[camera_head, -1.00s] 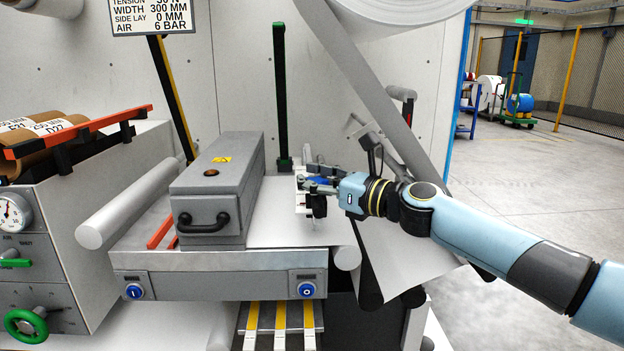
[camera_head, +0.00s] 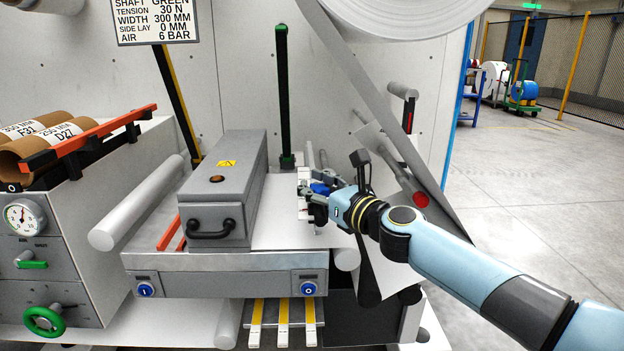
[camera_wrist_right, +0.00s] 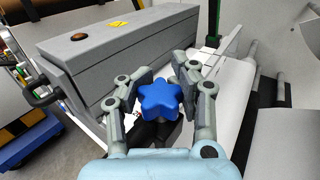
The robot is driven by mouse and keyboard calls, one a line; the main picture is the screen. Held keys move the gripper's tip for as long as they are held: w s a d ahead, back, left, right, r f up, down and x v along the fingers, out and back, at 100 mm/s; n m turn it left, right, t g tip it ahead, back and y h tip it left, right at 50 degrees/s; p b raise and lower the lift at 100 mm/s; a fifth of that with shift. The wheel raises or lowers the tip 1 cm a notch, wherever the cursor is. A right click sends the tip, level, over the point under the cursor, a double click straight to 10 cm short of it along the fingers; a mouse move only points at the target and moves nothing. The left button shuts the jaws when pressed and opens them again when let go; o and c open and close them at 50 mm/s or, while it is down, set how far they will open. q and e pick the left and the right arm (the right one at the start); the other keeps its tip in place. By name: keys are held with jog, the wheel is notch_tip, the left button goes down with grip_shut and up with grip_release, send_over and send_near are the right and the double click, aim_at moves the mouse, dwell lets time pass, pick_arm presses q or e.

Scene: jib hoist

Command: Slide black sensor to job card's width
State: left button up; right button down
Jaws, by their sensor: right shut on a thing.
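The job card (camera_head: 157,20) hangs at the top left and reads WIDTH 300 MM. My right gripper (camera_head: 318,188) is at the far right part of the machine's table, beside an upright white scale strip (camera_head: 303,203). In the right wrist view, my right gripper (camera_wrist_right: 162,82) has its fingers around a blue star-shaped knob (camera_wrist_right: 160,98) and is shut on it. A dark body, seemingly the black sensor (camera_wrist_right: 150,133), shows just below the knob, partly hidden by it and the fingers. The scale's markings are too small to read. My left gripper is in neither view.
A grey box with a black handle (camera_head: 210,228) stands on the table left of my gripper. A green-and-black post (camera_head: 283,95) rises behind. A slanting grey web (camera_head: 372,95) passes close above and right of my arm. Rollers (camera_head: 347,259) sit at the right edge.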

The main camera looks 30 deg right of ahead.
jog(key=shift+d+f, duration=0.15)
jog(key=shift+d, duration=0.05)
jog(key=c, duration=1.5)
grip_release()
jog(key=o, duration=0.7)
jog(key=shift+s+d, duration=0.25)
jog(key=shift+d, duration=0.05)
jog(key=shift+w+a, duration=0.1)
jog(key=shift+a, duration=0.05)
jog(key=shift+a, duration=0.1)
